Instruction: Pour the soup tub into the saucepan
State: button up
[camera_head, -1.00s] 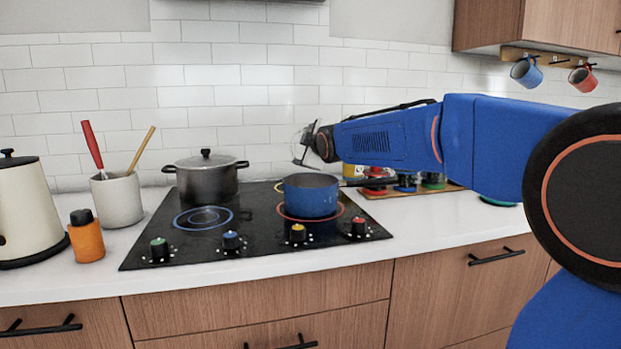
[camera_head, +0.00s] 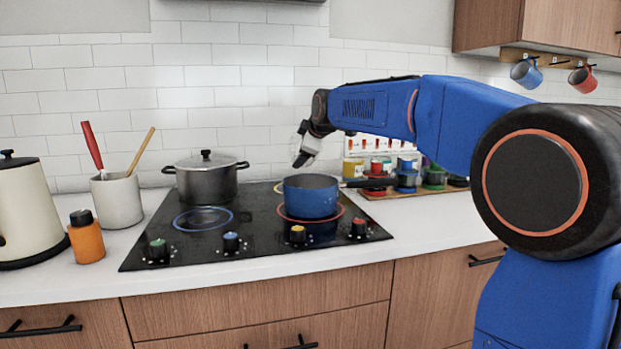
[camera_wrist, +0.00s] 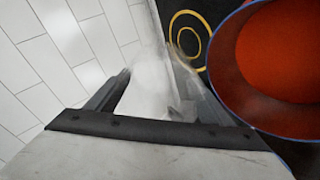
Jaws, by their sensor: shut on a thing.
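The blue saucepan (camera_head: 311,198) stands upright on the red-ringed burner, its dark handle pointing right. In the wrist view the saucepan (camera_wrist: 222,75) holds a smooth orange-red filling. My gripper (camera_head: 301,150) is above and behind the saucepan's left rim, pointing down and left. It is shut on a pale, see-through soup tub (camera_head: 306,146). In the wrist view my gripper (camera_wrist: 150,78) has the whitish, blurred tub (camera_wrist: 150,88) between its fingers, left of the saucepan and apart from it. The tub's mouth and any soup inside it cannot be made out.
A dark lidded pot (camera_head: 206,180) stands at the back left of the black cooktop (camera_head: 260,245). An orange bottle (camera_head: 86,240), a utensil crock (camera_head: 117,200) and a cream kettle (camera_head: 22,210) are farther left. Several coloured jars (camera_head: 406,178) stand on a board at right.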

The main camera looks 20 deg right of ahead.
jog(key=shift+w+r+g+b, duration=0.2)
jog(key=shift+w+r+g, duration=0.1)
jog(key=shift+g, duration=0.65)
jog(key=shift+w+r+g+b, duration=0.2)
jog(key=shift+r+g, duration=0.1)
jog(key=shift+g, duration=0.65)
jog(key=shift+w+d+f+m+g+b, duration=0.1)
jog(key=shift+w+f+m+g+b, duration=0.05)
jog(key=shift+w+f+g, duration=0.55)
jog(key=shift+w+f+m+g+b, duration=0.15)
jog(key=shift+w+f+g, duration=0.2)
jog(key=shift+w+g, duration=0.4)
jog(key=shift+w+f+g, duration=0.3)
jog(key=shift+f+g, duration=0.4)
jog(key=shift+f, duration=0.35)
jog(key=shift+w+f+g, duration=0.35)
jog(key=shift+f+g, duration=0.4)
jog(key=shift+f, duration=0.35)
jog(key=shift+w+f+g, duration=0.3)
jog(key=shift+f+g, duration=0.4)
jog(key=shift+f, duration=0.35)
